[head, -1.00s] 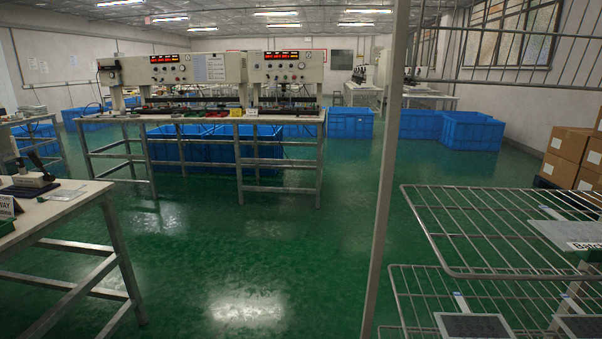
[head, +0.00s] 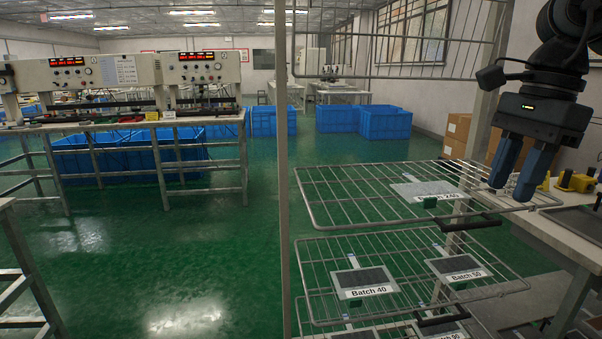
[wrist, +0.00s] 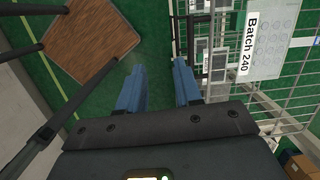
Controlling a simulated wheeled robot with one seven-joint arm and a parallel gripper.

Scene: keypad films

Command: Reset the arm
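My gripper (head: 512,178) hangs at the right of the head view, with its blue fingers pointing down beside the right end of the upper wire shelf (head: 320,200). In the wrist view my gripper (wrist: 160,80) has its two blue fingers apart with nothing between them. A grey keypad film (head: 425,190) lies on the upper shelf, its label partly hidden in the head view. The wrist view shows its label as Batch 240 (wrist: 250,40). On the lower shelf lie a film labelled Batch 40 (head: 364,280) and another (head: 458,268) labelled Batch 50.
A rack post (head: 281,150) stands upright left of the shelves. A worktable (head: 570,235) with yellow items is at the right. A brown-topped stool (wrist: 95,40) shows in the wrist view. Test benches (head: 130,120) and blue bins (head: 375,122) stand farther back. Green floor is open at the left.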

